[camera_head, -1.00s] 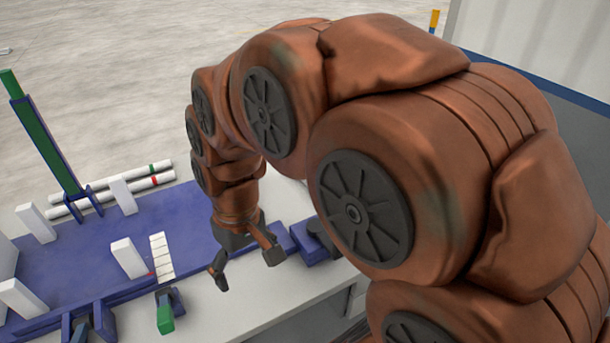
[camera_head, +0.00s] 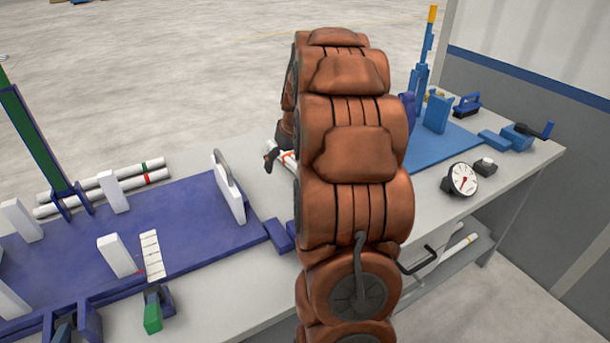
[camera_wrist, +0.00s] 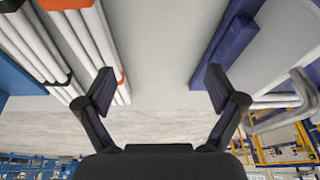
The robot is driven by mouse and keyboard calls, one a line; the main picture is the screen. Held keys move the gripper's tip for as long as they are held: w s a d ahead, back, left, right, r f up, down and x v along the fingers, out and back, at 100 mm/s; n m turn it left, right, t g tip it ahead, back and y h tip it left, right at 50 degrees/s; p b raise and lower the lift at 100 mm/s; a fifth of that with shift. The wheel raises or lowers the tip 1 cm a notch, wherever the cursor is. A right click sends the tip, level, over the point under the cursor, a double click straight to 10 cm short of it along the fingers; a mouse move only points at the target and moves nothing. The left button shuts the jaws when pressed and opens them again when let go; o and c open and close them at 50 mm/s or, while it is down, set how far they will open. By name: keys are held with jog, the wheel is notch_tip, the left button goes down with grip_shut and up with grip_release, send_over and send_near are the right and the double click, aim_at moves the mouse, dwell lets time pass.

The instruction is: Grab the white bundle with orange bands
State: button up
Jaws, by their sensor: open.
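The white bundle with orange bands (camera_wrist: 95,38) lies at the upper left of the wrist view, its end beside my left finger. My gripper (camera_wrist: 159,88) is open, with bare grey surface between its fingers. The bundle is left of the gap, not between the fingers. I cannot tell whether the left finger touches it. In the head view my arm hides most of the bundle; a white piece (camera_head: 289,158) shows beside a dark fingertip at the arm's left edge.
Another white bundle with black bands (camera_wrist: 28,45) lies further left in the wrist view. A dark blue fixture (camera_wrist: 228,42) stands right of my gripper. In the head view, a blue fixture base (camera_head: 190,215) fills the left, and a gauge (camera_head: 462,180) stands at the right.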

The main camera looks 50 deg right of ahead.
jog(key=shift+t+h, duration=0.4)
jog(key=d+f, duration=0.1)
jog(key=d, duration=0.5)
jog(key=d+f, duration=0.1)
jog(key=d, duration=0.3)
jog(key=shift+f+b, duration=0.35)
jog(key=shift+d+p+x, duration=0.2)
jog(key=shift+p+x, duration=0.65)
jog(key=shift+x, duration=3.05)
jog(key=c, duration=1.6)
jog(key=shift+o, duration=0.2)
